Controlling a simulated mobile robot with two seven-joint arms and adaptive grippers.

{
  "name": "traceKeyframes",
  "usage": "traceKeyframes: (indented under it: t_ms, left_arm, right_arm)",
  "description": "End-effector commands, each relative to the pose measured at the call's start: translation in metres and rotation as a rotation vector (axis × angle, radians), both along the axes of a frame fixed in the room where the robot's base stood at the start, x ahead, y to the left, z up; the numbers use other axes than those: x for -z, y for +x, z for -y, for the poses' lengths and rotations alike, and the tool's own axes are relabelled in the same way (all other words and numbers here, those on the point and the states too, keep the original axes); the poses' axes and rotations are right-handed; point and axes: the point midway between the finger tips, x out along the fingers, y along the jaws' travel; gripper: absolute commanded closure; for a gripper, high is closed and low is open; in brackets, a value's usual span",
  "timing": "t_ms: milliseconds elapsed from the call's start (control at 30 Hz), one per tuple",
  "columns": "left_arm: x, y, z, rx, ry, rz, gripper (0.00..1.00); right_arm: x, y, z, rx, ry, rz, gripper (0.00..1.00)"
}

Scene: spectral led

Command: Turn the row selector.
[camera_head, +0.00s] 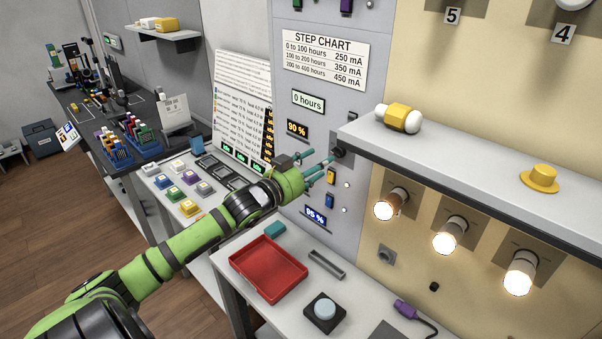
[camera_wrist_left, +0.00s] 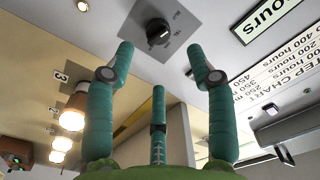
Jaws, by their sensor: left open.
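The row selector is a round black knob (camera_wrist_left: 158,32) on a grey square plate, set in the grey panel. It shows small and dark in the head view (camera_head: 338,152), partly behind the shelf end. My left gripper (camera_head: 322,167) reaches toward it from the left. In the left wrist view its teal fingers (camera_wrist_left: 160,62) are spread open and empty, with the knob ahead of the gap between them. The fingers look apart from the knob. My right gripper is in neither view.
A grey shelf (camera_head: 480,180) juts out beside the knob, with a yellow-and-white bulb (camera_head: 398,118) on it. Lit bulbs (camera_head: 447,236) hang below. A red tray (camera_head: 268,268) and a round button box (camera_head: 324,309) stand on the counter under my left arm.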

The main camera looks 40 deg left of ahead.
Motion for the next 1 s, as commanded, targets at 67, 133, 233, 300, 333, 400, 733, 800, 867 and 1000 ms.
traceKeyframes:
  t_ms: [67,133,233,300,333,400,733,800,867,1000]
  left_arm:
    - [0.002,-0.013,0.000,0.001,-0.002,-0.004,0.45]
    - [0.002,-0.024,-0.001,0.002,0.000,-0.003,0.45]
    - [0.001,-0.036,-0.002,0.001,-0.001,-0.003,0.45]
    - [0.001,-0.043,-0.003,0.001,-0.002,-0.001,0.45]
    - [0.001,-0.045,-0.003,0.001,-0.002,-0.001,0.45]
    - [0.000,-0.050,-0.003,0.001,-0.001,0.000,0.45]
    - [-0.001,-0.054,-0.004,0.000,-0.001,0.002,0.45]
    - [-0.001,-0.054,-0.004,0.000,-0.001,0.002,0.45]
    - [-0.001,-0.054,-0.004,0.000,-0.001,0.002,0.45]
    - [-0.001,-0.054,-0.004,0.001,-0.001,0.002,0.45]
  right_arm:
    - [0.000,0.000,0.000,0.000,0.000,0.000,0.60]
    - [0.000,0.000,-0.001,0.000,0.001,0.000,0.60]
    - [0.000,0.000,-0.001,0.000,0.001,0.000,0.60]
    - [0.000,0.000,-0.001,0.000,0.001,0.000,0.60]
    - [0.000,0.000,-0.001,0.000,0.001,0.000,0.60]
    - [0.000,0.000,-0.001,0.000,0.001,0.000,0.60]
    - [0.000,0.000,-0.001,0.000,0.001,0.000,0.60]
    - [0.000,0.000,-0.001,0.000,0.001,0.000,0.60]
    - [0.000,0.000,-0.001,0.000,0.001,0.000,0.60]
    - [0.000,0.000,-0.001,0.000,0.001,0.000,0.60]
